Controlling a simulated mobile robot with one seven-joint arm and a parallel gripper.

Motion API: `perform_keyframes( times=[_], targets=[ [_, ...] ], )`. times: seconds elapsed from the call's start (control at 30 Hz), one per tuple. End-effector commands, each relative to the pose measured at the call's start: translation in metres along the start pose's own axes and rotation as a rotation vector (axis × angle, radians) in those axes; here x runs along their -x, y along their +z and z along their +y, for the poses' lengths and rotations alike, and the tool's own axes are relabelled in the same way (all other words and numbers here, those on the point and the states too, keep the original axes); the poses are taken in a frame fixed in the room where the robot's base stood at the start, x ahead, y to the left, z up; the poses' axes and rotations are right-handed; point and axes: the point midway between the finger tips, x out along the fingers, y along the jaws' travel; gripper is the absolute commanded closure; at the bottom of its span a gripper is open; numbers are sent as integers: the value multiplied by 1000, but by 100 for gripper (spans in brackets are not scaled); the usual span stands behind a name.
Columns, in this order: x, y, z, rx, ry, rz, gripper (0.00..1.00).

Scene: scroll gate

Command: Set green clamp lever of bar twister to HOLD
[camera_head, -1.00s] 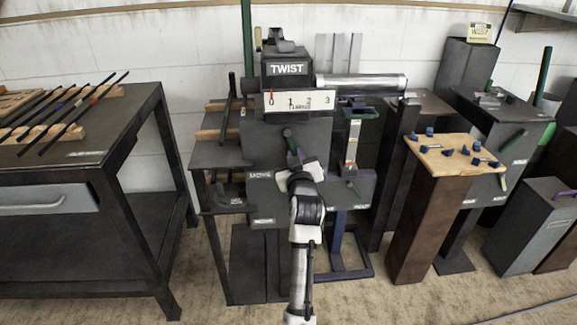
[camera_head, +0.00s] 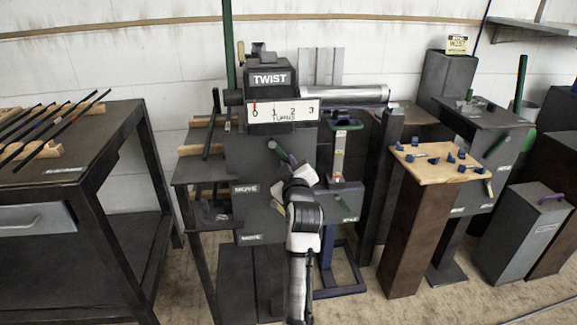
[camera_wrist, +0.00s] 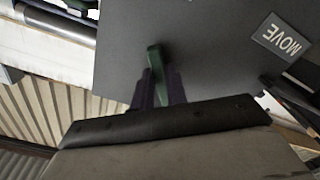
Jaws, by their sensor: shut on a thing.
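The bar twister (camera_head: 255,165) is a dark machine with a TWIST sign and a 0 to 3 TURNS scale (camera_head: 283,111), red pointer at 0. Its green clamp lever (camera_head: 281,152) leans down to the right from a pivot on the front plate. In the wrist view the lever (camera_wrist: 155,62) stands between my dark fingertips. My gripper (camera_head: 296,172) is shut on it, in front of the plate. MOVE labels show on the plate's left side (camera_head: 246,189) and lower left; one MOVE label (camera_wrist: 282,40) shows in the wrist view. My arm hides the plate's lower right, and I read no HOLD there.
A brown pedestal with a wooden pegboard (camera_head: 440,166) stands further right. A dark table with bars (camera_head: 95,150) is at the left. Open floor lies in front.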

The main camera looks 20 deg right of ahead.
Motion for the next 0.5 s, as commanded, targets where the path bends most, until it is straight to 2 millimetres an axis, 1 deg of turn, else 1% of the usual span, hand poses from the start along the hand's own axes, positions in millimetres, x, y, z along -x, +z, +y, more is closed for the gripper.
perform_keyframes(
  times=[0.1,0.13,0.27,0.3,0.5],
  targets=[
    [0,0,2,4,4,0,100],
    [0,0,2,4,4,0,83],
    [0,0,2,3,4,0,66],
    [0,0,1,2,3,0,64],
    [0,0,1,1,2,0,64]
  ],
)
